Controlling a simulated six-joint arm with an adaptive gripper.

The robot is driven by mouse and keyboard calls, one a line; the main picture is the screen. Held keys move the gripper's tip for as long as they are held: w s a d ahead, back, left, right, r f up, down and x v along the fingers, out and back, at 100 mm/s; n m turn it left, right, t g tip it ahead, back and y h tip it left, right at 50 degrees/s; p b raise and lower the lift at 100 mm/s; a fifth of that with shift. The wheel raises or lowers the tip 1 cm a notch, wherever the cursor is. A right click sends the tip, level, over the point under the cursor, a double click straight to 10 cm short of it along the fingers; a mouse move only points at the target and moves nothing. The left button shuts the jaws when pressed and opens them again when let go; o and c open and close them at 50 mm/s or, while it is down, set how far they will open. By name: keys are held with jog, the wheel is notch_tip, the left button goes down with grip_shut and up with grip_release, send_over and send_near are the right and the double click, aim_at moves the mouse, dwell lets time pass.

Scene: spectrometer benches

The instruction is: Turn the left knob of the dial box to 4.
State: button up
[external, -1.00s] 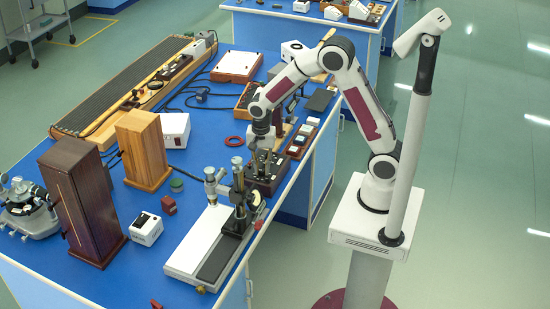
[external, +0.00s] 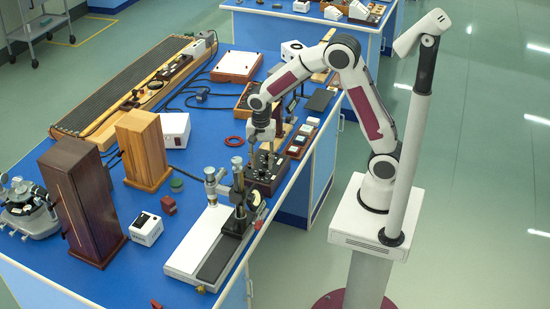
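The dial box (external: 277,179) is a small dark box near the right edge of the blue bench, just behind the microscope-like stand. Small knobs or terminals show on its top, too small to read. My gripper (external: 262,152) points straight down over the left part of this box. Its fingers reach close to the box top. I cannot tell whether they touch a knob or how far apart they are. The left knob and its pointer are hidden or too small to make out.
A stand with a brass-topped column (external: 238,190) and white plate (external: 197,240) is close in front of the box. A row of small blocks (external: 300,140) lies behind it to the right.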

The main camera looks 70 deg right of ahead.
aim_at(264, 171)
jog(key=shift+r, duration=2.25)
jog(key=shift+n, duration=0.3)
jog(key=shift+n, duration=0.6)
jog(key=shift+s+f+n, duration=0.25)
jog(key=shift+s+n, duration=0.15)
jog(key=shift+n, duration=0.1)
jog(key=s+d+r+n+t, duration=0.1)
jog(key=s+r+n+t, duration=0.1)
jog(key=s+r+n, duration=0.4)
jog(key=s+d+r+n+t, duration=0.1)
jog(key=s+r+n+t, duration=0.2)
jog(key=s, duration=1.2)
jog(key=shift+r+n+t, duration=0.3)
jog(key=shift+r+n, duration=1.1)
jog(key=shift+r, duration=1.35)
